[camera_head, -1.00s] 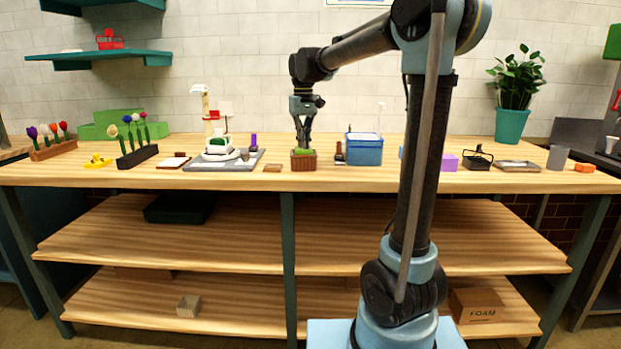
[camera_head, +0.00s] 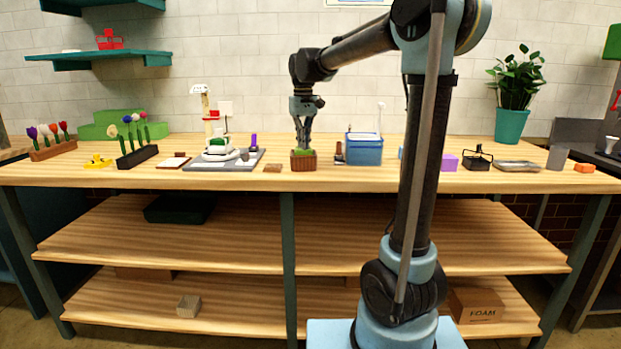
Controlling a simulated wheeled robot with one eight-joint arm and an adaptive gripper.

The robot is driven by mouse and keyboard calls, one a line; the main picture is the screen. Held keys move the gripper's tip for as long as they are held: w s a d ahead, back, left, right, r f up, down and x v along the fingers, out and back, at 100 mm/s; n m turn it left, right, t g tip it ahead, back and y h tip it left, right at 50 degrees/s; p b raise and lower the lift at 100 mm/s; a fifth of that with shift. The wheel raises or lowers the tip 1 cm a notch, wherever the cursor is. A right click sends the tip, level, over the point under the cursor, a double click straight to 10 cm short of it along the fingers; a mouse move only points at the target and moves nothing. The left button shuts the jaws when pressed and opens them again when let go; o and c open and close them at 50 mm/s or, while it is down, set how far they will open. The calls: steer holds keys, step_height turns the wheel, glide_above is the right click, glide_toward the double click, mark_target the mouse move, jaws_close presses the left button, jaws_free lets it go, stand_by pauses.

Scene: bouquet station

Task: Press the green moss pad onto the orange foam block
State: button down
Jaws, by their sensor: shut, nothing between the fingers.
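The green moss pad (camera_head: 303,152) shows as a green layer at the top of a small brown basket-like holder (camera_head: 303,163) on the table. My gripper (camera_head: 304,146) points straight down over it, with its fingers shut and empty. The fingertips are at or just above the green layer; I cannot tell whether they touch it. No orange foam shows under the green layer; the holder's wall hides what is inside. A small orange block (camera_head: 584,168) lies at the far right of the table; I cannot tell whether it is foam.
A blue bin (camera_head: 364,150) stands right of the holder, with a small dark upright item (camera_head: 339,155) between them. A grey board (camera_head: 205,164) with a white device is to the left. A small brown piece (camera_head: 272,168) lies beside the holder. The table's front strip is mostly clear.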

steer(key=shift+r, duration=3.45)
steer(key=s+d+f+m, duration=0.1)
steer(key=s+d+f, duration=0.4)
steer(key=s+d, duration=0.35)
steer(key=s+d+f+m, duration=0.1)
steer(key=s+d+f, duration=0.3)
steer(key=s+f, duration=0.3)
steer(key=s+d+f+m+t, duration=0.1)
steer(key=s+d+f, duration=0.3)
steer(key=s+f, duration=0.4)
steer(key=s+d+f+m+t, duration=0.1)
steer(key=s+d+f+m, duration=0.1)
steer(key=s+d+f, duration=0.3)
steer(key=s+f, duration=0.3)
steer(key=f, duration=0.2)
steer(key=shift+f, duration=0.25)
